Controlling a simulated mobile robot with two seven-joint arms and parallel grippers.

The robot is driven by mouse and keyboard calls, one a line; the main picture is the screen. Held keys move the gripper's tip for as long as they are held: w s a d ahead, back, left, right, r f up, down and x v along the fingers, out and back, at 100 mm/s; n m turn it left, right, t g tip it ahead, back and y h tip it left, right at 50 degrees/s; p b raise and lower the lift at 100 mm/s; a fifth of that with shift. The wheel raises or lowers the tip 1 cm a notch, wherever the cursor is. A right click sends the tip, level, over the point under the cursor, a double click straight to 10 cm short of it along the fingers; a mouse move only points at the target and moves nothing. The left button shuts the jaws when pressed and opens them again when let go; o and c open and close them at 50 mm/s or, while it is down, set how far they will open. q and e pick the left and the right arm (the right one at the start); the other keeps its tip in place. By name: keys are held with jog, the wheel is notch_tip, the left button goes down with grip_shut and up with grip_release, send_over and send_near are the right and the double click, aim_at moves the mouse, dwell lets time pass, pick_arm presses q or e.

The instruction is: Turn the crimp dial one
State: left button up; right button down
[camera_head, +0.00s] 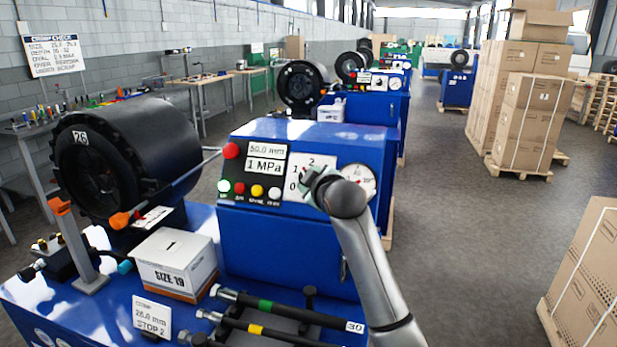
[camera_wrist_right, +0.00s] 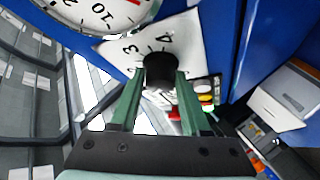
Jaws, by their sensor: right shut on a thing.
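The crimp dial is a black knob (camera_wrist_right: 160,71) on a white number plate (camera_wrist_right: 188,32) on the blue control box. In the right wrist view the fingers of my right gripper (camera_wrist_right: 160,88) are closed on it from both sides. The 3 and 4 show on the plate beyond the knob. I cannot tell which number the knob points to. My left gripper is not in view.
A pressure gauge (camera_head: 360,180) sits right of the dial, and a display (camera_head: 264,158) reading 50.0 mm and 1 MPa sits left. Coloured buttons (camera_head: 257,191) are below it. A black crimper head (camera_head: 130,155), a SIZE 19 box (camera_head: 176,262) and hoses (camera_head: 285,310) are on the bench.

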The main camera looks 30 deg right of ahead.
jog(key=n, duration=0.1)
jog(key=n+g+y, duration=0.1)
jog(key=n, duration=0.1)
jog(key=n+y, duration=0.1)
jog(key=shift+d+r+n+g, duration=0.25)
jog(key=shift+d+n+g, duration=0.05)
jog(key=shift+n, duration=0.1)
jog(key=n+g, duration=0.1)
jog(key=n+g+y, duration=0.1)
jog(key=n, duration=0.1)
jog(key=shift+w+r, duration=0.15)
jog(key=shift+r, duration=0.05)
jog(key=n+g, duration=0.1)
jog(key=n, duration=0.1)
jog(key=n+g, duration=0.1)
jog(key=n, duration=0.1)
jog(key=shift+w+r+n+g, duration=0.15)
jog(key=shift+n+g, duration=0.15)
jog(key=shift+g, duration=0.1)
jog(key=shift+w+a+n+g, duration=0.15)
jog(key=shift+n+g, duration=0.65)
jog(key=shift+n, duration=0.4)
jog(key=shift+c, duration=1.8)
grip_release()
